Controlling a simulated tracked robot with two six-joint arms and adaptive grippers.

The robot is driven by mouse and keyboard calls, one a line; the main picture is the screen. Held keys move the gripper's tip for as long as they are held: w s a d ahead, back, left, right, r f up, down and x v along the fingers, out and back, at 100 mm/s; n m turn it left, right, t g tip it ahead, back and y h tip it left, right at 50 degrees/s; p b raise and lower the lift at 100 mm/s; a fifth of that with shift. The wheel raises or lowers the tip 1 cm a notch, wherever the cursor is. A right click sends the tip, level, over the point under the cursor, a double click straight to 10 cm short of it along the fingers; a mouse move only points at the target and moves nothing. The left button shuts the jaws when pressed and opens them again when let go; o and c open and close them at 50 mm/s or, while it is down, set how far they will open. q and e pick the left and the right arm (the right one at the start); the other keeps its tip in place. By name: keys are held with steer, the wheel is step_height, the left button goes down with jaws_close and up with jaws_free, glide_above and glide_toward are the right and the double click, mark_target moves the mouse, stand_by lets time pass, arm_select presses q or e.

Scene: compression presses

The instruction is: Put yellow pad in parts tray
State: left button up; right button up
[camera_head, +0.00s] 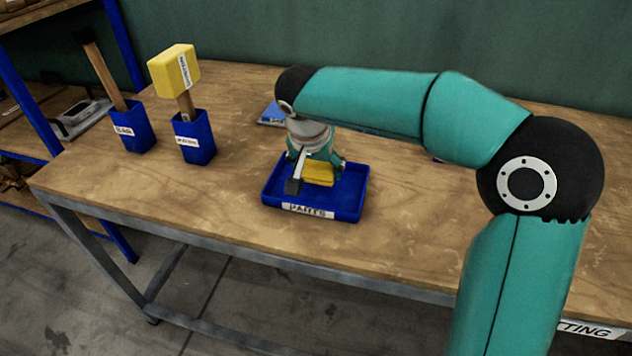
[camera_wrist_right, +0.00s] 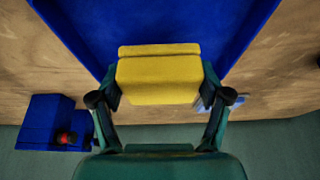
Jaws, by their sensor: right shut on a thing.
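The yellow pad (camera_head: 319,174) is a small block at the blue parts tray (camera_head: 336,212), whose front carries a "PARTS" label. My right gripper (camera_head: 316,168) reaches down over the tray and is shut on the pad. In the right wrist view the pad (camera_wrist_right: 158,74) sits between the two fingers of the right gripper (camera_wrist_right: 160,95), with the blue tray (camera_wrist_right: 160,22) beyond it. I cannot tell whether the pad touches the tray floor. My left gripper is not in view.
A blue holder (camera_head: 194,138) with a yellow-headed mallet (camera_head: 174,70) and another blue holder (camera_head: 132,128) with a wooden-handled tool (camera_head: 103,68) stand at the left. A blue item (camera_head: 271,115) lies behind the tray, partly hidden by my arm. The wooden tabletop (camera_head: 200,205) left of the tray is clear.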

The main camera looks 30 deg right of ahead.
mark_target(317, 179)
steer(key=shift+f, duration=1.9)
steer(key=shift+b, duration=0.35)
steer(key=o, duration=1.1)
steer(key=shift+f, duration=0.1)
steer(key=o, duration=0.4)
steer(key=shift+r, duration=0.3)
steer(key=p+v, duration=0.1)
steer(key=v, duration=1)
steer(key=shift+s+a+r+p, duration=0.15)
steer(key=shift+r+p, duration=0.15)
steer(key=shift+p, duration=0.1)
